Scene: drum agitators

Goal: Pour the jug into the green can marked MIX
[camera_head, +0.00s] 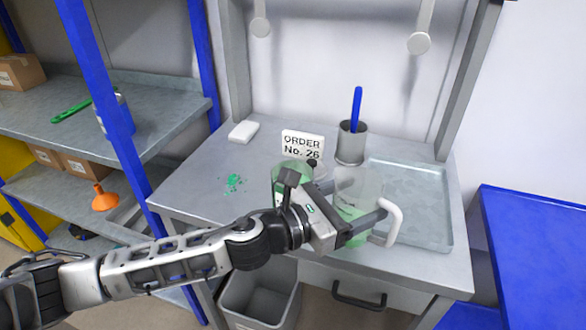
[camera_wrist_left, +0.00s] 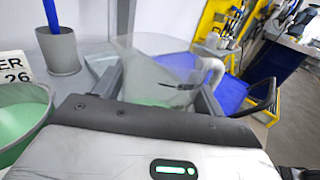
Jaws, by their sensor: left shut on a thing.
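The jug (camera_head: 362,183) is clear, with a white handle (camera_head: 394,222) and pale green liquid (camera_head: 350,214) low inside. My left gripper (camera_head: 357,207) is shut on the jug, which looks roughly upright over the front of the bench. In the left wrist view the jug (camera_wrist_left: 150,62) stands between the fingers of my left gripper (camera_wrist_left: 158,88). A green can (camera_head: 293,172) stands left of the jug, partly hidden by my gripper. Its open rim and green inside show in the left wrist view (camera_wrist_left: 20,115). I cannot read a MIX mark. My right gripper is not in view.
Behind the can stands an "ORDER No. 26" sign (camera_head: 303,145). A grey cup (camera_head: 351,146) with a blue-handled tool is at the back. A shallow metal tray (camera_head: 437,165) is at right. Green bits (camera_head: 234,182) and a white block (camera_head: 243,131) lie at left. A grey bin (camera_head: 262,295) is below.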

